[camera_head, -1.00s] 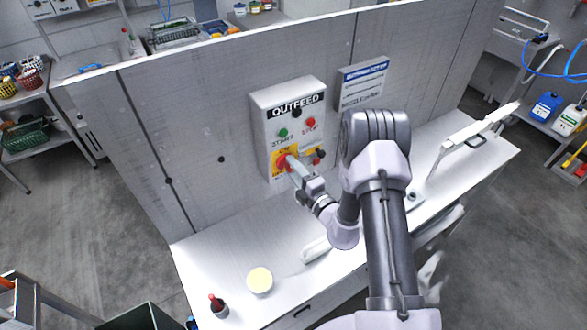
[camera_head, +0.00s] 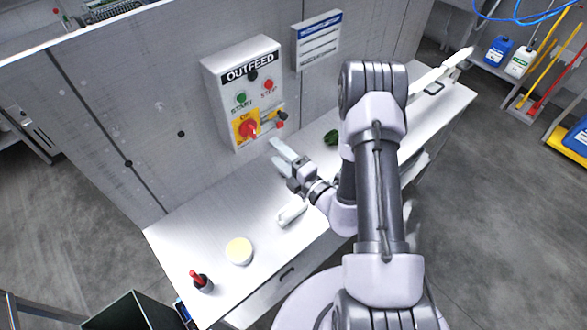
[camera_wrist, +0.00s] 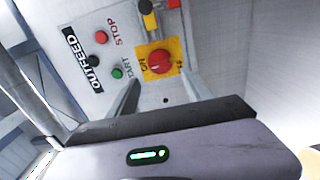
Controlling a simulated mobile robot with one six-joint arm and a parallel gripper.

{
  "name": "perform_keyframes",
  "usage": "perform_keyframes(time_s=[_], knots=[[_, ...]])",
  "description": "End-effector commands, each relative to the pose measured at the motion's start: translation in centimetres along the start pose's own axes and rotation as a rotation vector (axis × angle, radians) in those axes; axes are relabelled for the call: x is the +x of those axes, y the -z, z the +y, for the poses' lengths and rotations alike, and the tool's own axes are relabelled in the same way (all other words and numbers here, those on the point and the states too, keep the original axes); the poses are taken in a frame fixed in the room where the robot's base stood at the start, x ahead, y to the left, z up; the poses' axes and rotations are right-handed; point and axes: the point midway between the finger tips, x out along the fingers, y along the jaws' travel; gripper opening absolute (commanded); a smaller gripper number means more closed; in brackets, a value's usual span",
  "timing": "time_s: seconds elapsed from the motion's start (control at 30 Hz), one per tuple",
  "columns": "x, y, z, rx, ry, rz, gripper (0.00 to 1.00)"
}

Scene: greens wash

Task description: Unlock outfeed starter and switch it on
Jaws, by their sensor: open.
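The grey OUTFEED starter box (camera_head: 211,97) is on the upright panel, with a green START button (camera_head: 240,98) and a red STOP button (camera_head: 268,85). Its red rotary switch (camera_head: 249,130) sits on a yellow plate below them and also shows in the wrist view (camera_wrist: 159,61). A small yellow and black item (camera_head: 281,116), with red beside it, is right of the switch; I cannot tell if it is a padlock. My gripper (camera_head: 275,151) is open and empty, apart from the switch, below and right of it. Both fingers show in the wrist view (camera_wrist: 160,80).
The white bench (camera_head: 210,225) holds a round cream-topped pot (camera_head: 239,251), a red-topped dark item (camera_head: 201,282), a white cylindrical item (camera_head: 292,213) and a green item (camera_head: 331,138). A blue-headed notice (camera_head: 318,40) hangs right of the box.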

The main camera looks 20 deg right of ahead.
Motion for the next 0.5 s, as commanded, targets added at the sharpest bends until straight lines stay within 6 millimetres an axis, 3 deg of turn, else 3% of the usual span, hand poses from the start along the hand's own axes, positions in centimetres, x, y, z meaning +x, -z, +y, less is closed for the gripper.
perform_keyframes(time_s=[0.1, 0.2, 0.33, 0.5], knots=[[-3.5, -0.2, -0.3, 0.003, 0.002, -0.007, 0.59], [-5.7, -0.2, -0.2, 0.002, 0.001, -0.006, 0.59], [-7.2, -0.1, -0.1, 0.001, 0.000, -0.003, 0.59], [-7.5, 0.0, 0.0, 0.000, -0.001, 0.000, 0.59]])
